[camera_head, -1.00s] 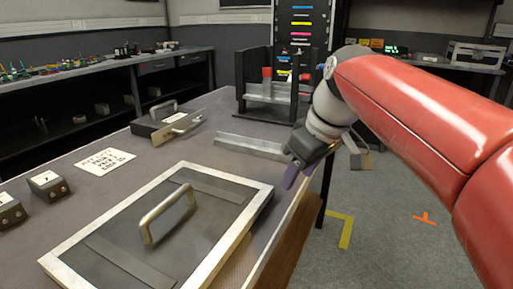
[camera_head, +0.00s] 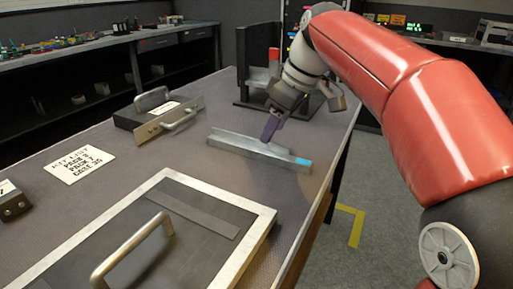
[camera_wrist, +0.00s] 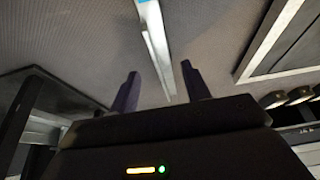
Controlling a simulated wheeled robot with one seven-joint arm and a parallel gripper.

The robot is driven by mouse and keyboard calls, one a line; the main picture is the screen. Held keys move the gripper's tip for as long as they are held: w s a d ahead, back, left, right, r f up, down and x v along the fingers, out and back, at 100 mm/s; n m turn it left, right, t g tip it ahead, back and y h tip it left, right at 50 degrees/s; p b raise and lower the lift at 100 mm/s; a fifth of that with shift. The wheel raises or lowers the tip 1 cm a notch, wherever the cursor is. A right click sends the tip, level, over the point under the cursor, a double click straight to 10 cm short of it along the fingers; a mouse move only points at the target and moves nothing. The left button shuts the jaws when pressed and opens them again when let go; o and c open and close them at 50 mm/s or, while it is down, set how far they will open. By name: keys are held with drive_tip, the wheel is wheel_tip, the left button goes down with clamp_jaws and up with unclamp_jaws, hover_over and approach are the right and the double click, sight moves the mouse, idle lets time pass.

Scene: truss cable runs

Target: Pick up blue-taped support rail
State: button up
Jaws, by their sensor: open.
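The support rail (camera_head: 240,145) is a grey metal channel with blue tape (camera_head: 303,161) on its right end, lying on the workbench. My gripper (camera_head: 270,128) is above the rail's middle, its purple fingers pointing down. In the wrist view my gripper (camera_wrist: 160,92) is open, and the rail (camera_wrist: 154,45) runs between the line of its two fingers. The blue tape shows at the top edge of the wrist view (camera_wrist: 143,1). Whether the fingers are touching the rail cannot be told.
A framed panel with a handle (camera_head: 170,225) lies at the front. A drawer-like box with handles (camera_head: 160,118) sits left of the rail. A dark rack (camera_head: 243,62) stands behind. A kit list card (camera_head: 79,163) lies at the left.

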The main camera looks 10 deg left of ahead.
sight(262, 150)
drive_tip(key=x, duration=0.5)
drive_tip(key=shift+a+f+b, duration=0.15)
drive_tip(key=shift+f+b, duration=0.25)
clamp_jaws()
